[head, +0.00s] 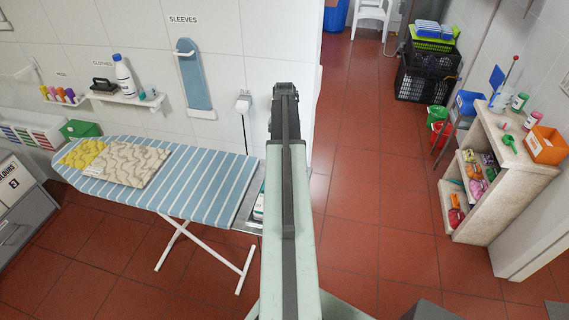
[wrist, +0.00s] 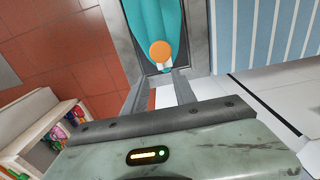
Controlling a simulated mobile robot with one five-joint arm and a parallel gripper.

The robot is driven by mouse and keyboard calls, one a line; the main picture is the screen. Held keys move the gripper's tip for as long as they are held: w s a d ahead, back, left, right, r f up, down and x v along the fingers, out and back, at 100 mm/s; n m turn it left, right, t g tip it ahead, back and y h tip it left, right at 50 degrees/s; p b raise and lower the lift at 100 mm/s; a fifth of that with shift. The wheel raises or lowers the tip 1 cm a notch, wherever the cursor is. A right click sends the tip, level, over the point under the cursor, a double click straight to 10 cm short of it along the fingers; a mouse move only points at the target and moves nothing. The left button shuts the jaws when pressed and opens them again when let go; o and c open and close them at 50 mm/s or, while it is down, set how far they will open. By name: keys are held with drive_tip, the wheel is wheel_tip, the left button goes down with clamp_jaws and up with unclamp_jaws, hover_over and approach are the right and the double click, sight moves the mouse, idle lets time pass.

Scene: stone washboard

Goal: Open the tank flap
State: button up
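In the wrist view, a teal rounded body (wrist: 150,18) with a white tip lies in a grey metal tray (wrist: 199,35), its narrow end towards my gripper. A round orange piece (wrist: 160,51) sits near that narrow end; I cannot tell for sure whether it is the tank flap. My gripper (wrist: 161,84) has its two dark fingers apart, with nothing visible between them. In the picture the fingers end just below the orange piece; I see no contact. In the head view the tray (head: 247,212) shows at the ironing board's right end, and my arm hides most of it and the gripper.
The striped ironing board (head: 200,180) holds a folded beige cloth (head: 128,163) and a yellow cloth (head: 84,153). A tiled wall with a small shelf (head: 128,98) stands behind. A stone shelf unit (head: 510,160) stands at the right. Red floor between is clear.

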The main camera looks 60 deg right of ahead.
wheel_tip(320, 180, down, 8)
drive_tip(key=b, duration=0.7)
drive_tip(key=shift+r, duration=0.2)
clamp_jaws()
